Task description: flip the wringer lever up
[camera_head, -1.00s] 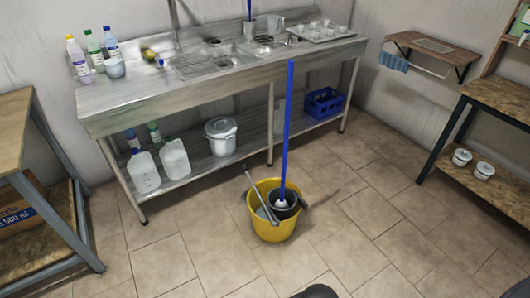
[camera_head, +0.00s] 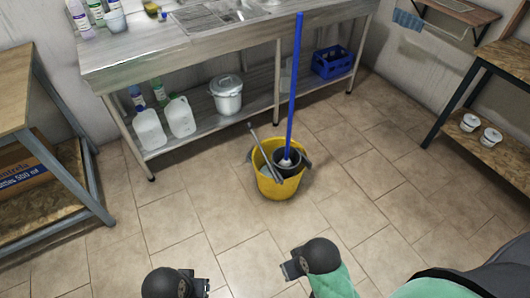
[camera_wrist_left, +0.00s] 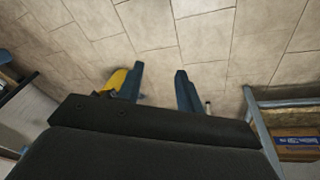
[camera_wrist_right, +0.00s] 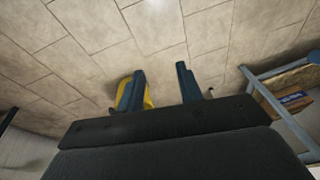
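The yellow bucket (camera_head: 279,187) stands on the tiled floor with a dark wringer (camera_head: 291,168) in its top. The grey wringer lever (camera_head: 262,148) slants up and left from the bucket, its free end above the rim. A blue mop handle (camera_head: 297,85) stands upright from the wringer. My left gripper (camera_head: 204,286) and right gripper (camera_head: 288,270) are nearer to me than the bucket, apart from it. The left wrist view shows the left gripper (camera_wrist_left: 158,82) open and empty, and the right wrist view the right gripper (camera_wrist_right: 162,80) likewise. The bucket is partly hidden behind fingers there.
A steel sink bench (camera_head: 180,50) stands behind the bucket, with jugs, a lidded pot (camera_head: 227,95) and a blue crate (camera_head: 332,62) on its lower shelf. A table (camera_head: 50,160) stands left and a shelf unit (camera_head: 500,135) right. The floor around the bucket is clear.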

